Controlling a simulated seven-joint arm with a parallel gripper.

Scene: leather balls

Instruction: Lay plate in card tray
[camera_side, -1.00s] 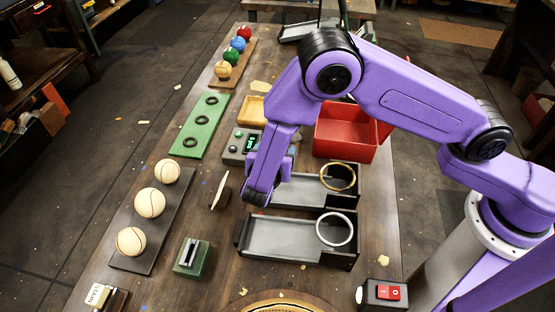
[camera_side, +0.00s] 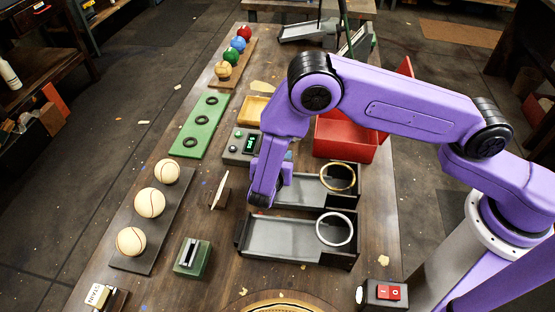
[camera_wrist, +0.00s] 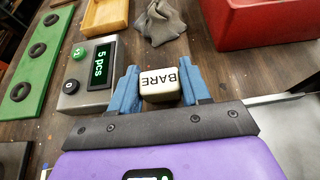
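My gripper (camera_wrist: 160,88) has its blue fingers on either side of a white block marked BARE (camera_wrist: 160,82) and seems shut on it. The lettering is upside down in the wrist view. In the side view, my gripper (camera_side: 262,198) is by the left end of the far grey tray (camera_side: 305,190) and its fingers hide the block. A shallow yellow wooden tray (camera_wrist: 103,22) lies beyond the counter box; it may be the card tray. It also shows in the side view (camera_side: 255,108). A thin white piece (camera_side: 221,187) stands upright in a wooden stand, left of my gripper.
The counter box (camera_wrist: 90,82) reads 5 pcs. A red box (camera_side: 343,140) stands behind the grey trays. A near grey tray (camera_side: 285,237), a green slotted block (camera_side: 192,260), a ball rack (camera_side: 175,205), a green strip (camera_side: 212,115) and a STAIN block (camera_side: 97,294) surround the work.

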